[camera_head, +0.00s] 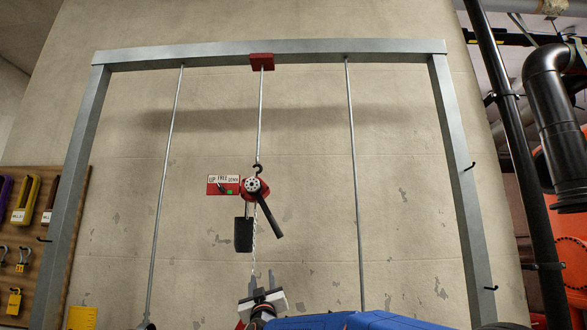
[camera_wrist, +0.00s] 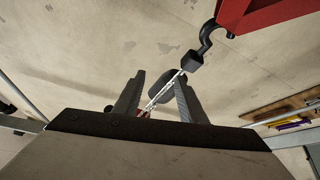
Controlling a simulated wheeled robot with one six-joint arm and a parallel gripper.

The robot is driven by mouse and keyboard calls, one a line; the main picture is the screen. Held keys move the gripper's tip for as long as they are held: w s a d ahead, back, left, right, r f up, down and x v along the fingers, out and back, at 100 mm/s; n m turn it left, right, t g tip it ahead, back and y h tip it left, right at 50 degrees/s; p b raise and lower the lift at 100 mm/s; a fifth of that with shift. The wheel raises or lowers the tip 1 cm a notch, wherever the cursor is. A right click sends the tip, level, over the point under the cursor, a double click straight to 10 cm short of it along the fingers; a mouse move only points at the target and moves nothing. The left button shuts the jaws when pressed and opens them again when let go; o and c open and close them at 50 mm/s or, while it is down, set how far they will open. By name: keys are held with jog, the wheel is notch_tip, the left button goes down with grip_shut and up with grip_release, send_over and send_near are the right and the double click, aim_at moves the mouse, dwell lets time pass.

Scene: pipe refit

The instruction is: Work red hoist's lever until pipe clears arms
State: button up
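The red hoist (camera_head: 253,187) hangs by a hook from a rod under the top beam. Its dark lever (camera_head: 270,217) slants down to the right. A black chain container (camera_head: 243,234) hangs below the hoist, and the load chain (camera_head: 254,247) runs down. My gripper (camera_head: 262,283) is below the hoist and lever, apart from the lever. In the wrist view my gripper (camera_wrist: 158,98) is open, with the chain (camera_wrist: 164,89) appearing between its fingers at some distance. A dark hook (camera_wrist: 206,42) meets a red part (camera_wrist: 270,12). The pipe and its arms cannot be made out.
A grey steel frame (camera_head: 270,49) spans the scene, with thin rods either side of the hoist. A red sign (camera_head: 223,185) reading UP, FREE, DOWN is left of the hoist. A tool board (camera_head: 43,225) stands left; dark pipes (camera_head: 520,160) run right.

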jog(key=shift+s+d+r+n+y, duration=0.1)
jog(key=shift+d+r+n+y, duration=0.5)
jog(key=shift+d+r+n, duration=0.65)
jog(key=shift+d, duration=0.1)
jog(key=shift+d+r+n+g+y, duration=0.3)
jog(key=shift+d+r+n, duration=0.25)
jog(key=shift+r, duration=0.35)
jog(key=shift+d+r+n+g+y, duration=0.25)
jog(key=shift+d+r+n, duration=0.25)
jog(key=shift+r, duration=0.35)
jog(key=shift+d+r+n+g+y, duration=0.15)
jog(key=shift+d+r+n+y, duration=0.15)
jog(key=shift+r, duration=0.35)
jog(key=shift+d+r+n+g+y, duration=0.1)
jog(key=shift+r+n+g+y, duration=0.1)
jog(key=shift+r+n, duration=0.3)
jog(key=shift+d+r+n+g+y, duration=0.1)
jog(key=shift+d+r+n+y, duration=0.15)
jog(key=shift+r, duration=0.5)
jog(key=shift+r, duration=0.1)
